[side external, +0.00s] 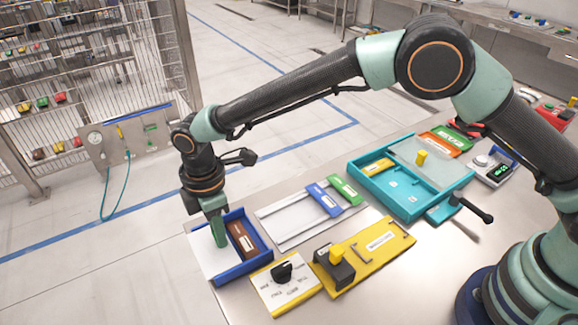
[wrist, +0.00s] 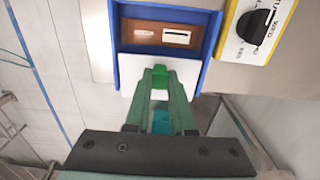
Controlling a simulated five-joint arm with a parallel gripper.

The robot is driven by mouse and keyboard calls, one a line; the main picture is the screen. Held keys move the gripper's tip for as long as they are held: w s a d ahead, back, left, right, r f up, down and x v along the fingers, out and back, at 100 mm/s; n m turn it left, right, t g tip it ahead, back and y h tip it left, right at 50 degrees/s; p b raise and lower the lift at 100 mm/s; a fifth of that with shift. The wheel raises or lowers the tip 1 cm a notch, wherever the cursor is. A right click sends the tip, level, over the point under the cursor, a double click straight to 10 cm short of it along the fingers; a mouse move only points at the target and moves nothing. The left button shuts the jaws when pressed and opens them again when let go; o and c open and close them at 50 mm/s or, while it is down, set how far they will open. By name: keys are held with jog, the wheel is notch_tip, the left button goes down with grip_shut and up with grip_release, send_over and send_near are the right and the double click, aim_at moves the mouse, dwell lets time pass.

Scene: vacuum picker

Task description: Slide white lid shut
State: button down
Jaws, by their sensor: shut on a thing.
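The white lid (side external: 207,254) is a flat plate partly in a blue box (side external: 247,267), sticking out past its left end in the side view. The box is partly uncovered, and a brown block with a pale label (side external: 242,240) shows inside. In the wrist view the lid (wrist: 131,78) lies across the near part of the box, with the brown block (wrist: 145,36) exposed beyond it. My gripper (side external: 217,228) is over the lid, pointing down. In the wrist view its fingertips (wrist: 160,78) are shut on a green handle (wrist: 160,72) on the lid.
A white dial panel (side external: 285,287) and a yellow plate with a dark block (side external: 365,255) stand close right of the box. A rail frame with blue and green sliders (side external: 309,213) lies behind. A teal tray (side external: 400,205) is farther right. The table edge is close on the left.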

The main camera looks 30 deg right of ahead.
jog(key=d, duration=0.6)
jog(key=shift+d+r, duration=0.1)
jog(key=shift+d, duration=0.25)
jog(key=c, duration=0.8)
grip_release()
jog(key=shift+o, duration=0.2)
notch_tip(320, 180, up, 12)
